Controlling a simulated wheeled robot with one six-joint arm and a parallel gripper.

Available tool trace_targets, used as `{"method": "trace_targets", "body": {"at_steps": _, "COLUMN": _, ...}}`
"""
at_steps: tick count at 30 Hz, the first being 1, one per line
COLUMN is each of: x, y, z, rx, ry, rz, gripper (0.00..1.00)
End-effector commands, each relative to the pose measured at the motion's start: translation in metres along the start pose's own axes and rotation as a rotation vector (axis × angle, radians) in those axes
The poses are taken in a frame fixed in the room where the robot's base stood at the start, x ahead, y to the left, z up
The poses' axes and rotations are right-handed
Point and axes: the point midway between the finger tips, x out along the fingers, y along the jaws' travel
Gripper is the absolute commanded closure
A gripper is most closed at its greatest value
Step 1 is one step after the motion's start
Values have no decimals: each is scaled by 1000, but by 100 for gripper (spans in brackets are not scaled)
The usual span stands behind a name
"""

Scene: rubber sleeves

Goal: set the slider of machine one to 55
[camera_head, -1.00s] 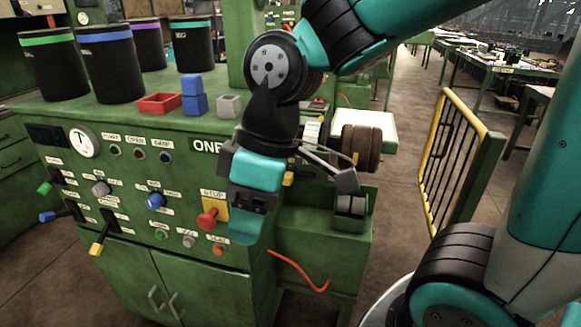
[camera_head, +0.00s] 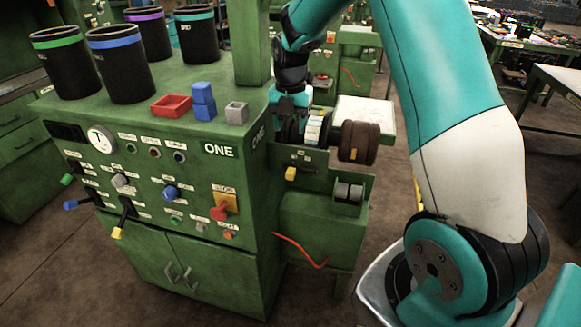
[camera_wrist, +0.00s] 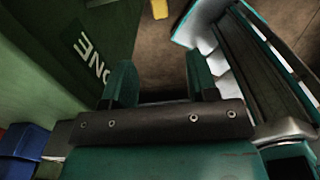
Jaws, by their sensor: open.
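Machine one is the green cabinet (camera_head: 222,135) marked ONE, and its lettering also shows in the wrist view (camera_wrist: 92,58). A small yellow knob (camera_head: 290,174) sticks out low on its right-hand side, near a dark slot. It looks like the slider, but its scale value is too small to read. A yellow piece, apparently this knob (camera_wrist: 160,8), shows at the top edge of the wrist view. My gripper (camera_head: 292,112) is beyond and above the yellow knob, beside the cabinet's right side. Its two teal fingers (camera_wrist: 161,80) are apart with nothing between them.
A brown roller (camera_head: 358,142) and pale drum stand close to my gripper, right of the cabinet. The front panel has a yellow-tipped lever (camera_head: 118,232), a blue knob (camera_head: 170,192) and a red stop button (camera_head: 219,212).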

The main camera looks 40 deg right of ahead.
Motion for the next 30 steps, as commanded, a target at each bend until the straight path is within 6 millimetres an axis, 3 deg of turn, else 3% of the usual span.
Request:
{"method": "trace_targets", "body": {"at_steps": 12, "x": 93, "y": 0, "z": -2, "rx": 1, "ry": 5, "rz": -3, "gripper": 47}}
{"method": "trace_targets", "body": {"at_steps": 18, "x": 129, "y": 0, "z": -2, "rx": 1, "ry": 3, "rz": -1, "gripper": 47}}
{"method": "trace_targets", "body": {"at_steps": 24, "x": 148, "y": 1, "z": -1, "rx": 1, "ry": 1, "rz": 1, "gripper": 47}}
{"method": "trace_targets", "body": {"at_steps": 30, "x": 151, "y": 1, "z": -1, "rx": 1, "ry": 0, "rz": 1, "gripper": 47}}
